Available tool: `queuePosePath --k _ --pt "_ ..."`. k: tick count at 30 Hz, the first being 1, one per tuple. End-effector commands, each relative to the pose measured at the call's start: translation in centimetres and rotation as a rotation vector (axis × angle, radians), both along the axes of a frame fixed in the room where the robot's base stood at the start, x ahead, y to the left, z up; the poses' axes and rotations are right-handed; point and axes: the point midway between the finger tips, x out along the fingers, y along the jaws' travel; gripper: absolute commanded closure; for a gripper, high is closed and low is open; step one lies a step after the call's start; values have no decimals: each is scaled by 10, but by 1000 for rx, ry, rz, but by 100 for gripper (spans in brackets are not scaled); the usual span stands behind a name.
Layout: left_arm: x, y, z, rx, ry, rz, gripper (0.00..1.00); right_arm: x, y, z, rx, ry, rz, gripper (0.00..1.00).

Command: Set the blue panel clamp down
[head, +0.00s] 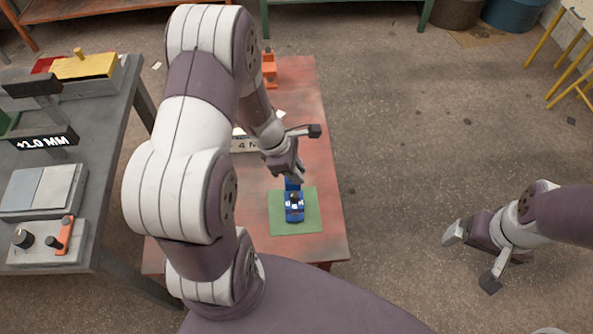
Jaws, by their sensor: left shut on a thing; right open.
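The blue panel clamp (294,208) is at the green mat (310,227) on the red bench (320,150). My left gripper (291,181) reaches down over the clamp from above and is shut on its upper part. The gripper partly hides the clamp's top. I cannot tell whether the clamp touches the mat or hangs just above it. My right gripper (468,259) is open and empty, out over the floor to the right of the bench.
An orange clamp (269,70) stands at the bench's far end. A marked grey block (245,146) lies behind my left arm, partly hidden.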

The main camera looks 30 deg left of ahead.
Motion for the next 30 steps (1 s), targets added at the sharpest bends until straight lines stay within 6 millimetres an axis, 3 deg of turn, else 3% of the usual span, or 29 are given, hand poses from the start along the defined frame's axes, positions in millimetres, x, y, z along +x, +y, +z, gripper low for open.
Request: queuePosePath --k 12,13,15,23,26,30 --pt "1 0 -11 1 -2 0 100 0 0 -5 0 0 0 0" --pt "0 0 -10 2 -1 1 73 0 0 -4 0 0 0 0" --pt "0 0 -10 0 -1 0 54 0 0 -3 0 0 0 0" --pt "0 0 -9 1 -2 1 54 0 0 -2 0 0 0 0" --pt "1 2 0 1 -3 2 54 0 0 1 0 0 0 0" --pt "-3 14 31 3 -7 2 54 0 0 6 0 0 0 0"
